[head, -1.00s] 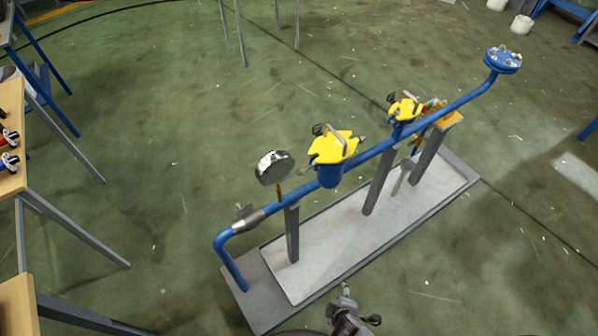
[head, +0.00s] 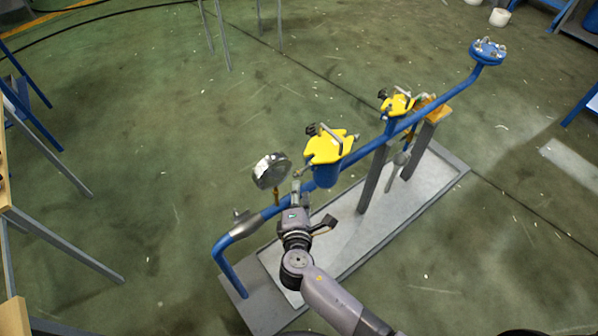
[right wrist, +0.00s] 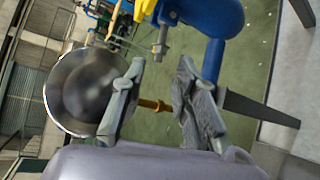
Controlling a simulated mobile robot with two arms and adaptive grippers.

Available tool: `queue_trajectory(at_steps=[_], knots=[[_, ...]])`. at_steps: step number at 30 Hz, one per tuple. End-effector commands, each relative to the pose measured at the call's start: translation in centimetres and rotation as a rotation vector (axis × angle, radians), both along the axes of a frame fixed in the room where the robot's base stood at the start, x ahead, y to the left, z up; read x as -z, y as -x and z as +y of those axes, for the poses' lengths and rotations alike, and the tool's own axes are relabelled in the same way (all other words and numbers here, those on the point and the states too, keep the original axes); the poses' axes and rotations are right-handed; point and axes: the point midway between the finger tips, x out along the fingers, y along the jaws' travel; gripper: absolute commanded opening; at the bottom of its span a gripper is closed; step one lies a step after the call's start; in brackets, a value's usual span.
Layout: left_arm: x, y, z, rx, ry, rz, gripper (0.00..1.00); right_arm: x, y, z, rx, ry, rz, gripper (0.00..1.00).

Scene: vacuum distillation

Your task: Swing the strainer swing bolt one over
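The larger blue vessel (head: 325,174) with a yellow lid (head: 327,146) sits on the blue pipe; I take it to be the strainer. A grey handle loops over its lid. In the right wrist view, the blue body (right wrist: 208,16) and a yellow lid edge (right wrist: 143,8) show at the top, with a small grey bolt (right wrist: 161,42) hanging beside them. My right gripper (head: 297,187) is just in front of the vessel's lower left side. In the right wrist view its fingers (right wrist: 160,78) are apart with nothing between the tips. The bolt is beyond the tips. My left gripper is out of view.
A round gauge (head: 271,170) on a brass stem stands close left of my right gripper; it also shows in the right wrist view (right wrist: 85,92). A smaller yellow-lidded unit (head: 398,104) and a blue flange (head: 487,51) lie farther along the pipe. Grey posts stand on the base plate (head: 436,178).

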Motion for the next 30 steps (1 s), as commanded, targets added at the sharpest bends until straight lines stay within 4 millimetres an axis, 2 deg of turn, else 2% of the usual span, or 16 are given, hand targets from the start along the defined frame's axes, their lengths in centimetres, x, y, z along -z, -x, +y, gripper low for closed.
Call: queue_trajectory(at_steps=[1, 6, 12, 18, 26, 30], knots=[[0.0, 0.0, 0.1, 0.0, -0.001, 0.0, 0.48, 0.2, -1.3, -0.1, 0.002, 0.001, -0.002, 0.28], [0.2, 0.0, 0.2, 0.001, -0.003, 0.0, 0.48, 1.3, -4.7, -0.4, 0.002, 0.001, -0.001, 0.28], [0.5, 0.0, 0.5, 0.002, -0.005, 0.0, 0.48, 2.2, -7.6, -0.6, 0.001, -0.001, 0.0, 0.28], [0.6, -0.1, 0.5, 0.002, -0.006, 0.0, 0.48, 2.5, -8.8, -0.7, 0.0, -0.002, 0.001, 0.28], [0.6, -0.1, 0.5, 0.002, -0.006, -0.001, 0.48, 2.6, -8.9, -0.7, 0.0, -0.002, 0.001, 0.28], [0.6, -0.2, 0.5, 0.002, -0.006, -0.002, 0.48, 2.6, -8.9, -0.7, 0.0, -0.002, 0.001, 0.2]])
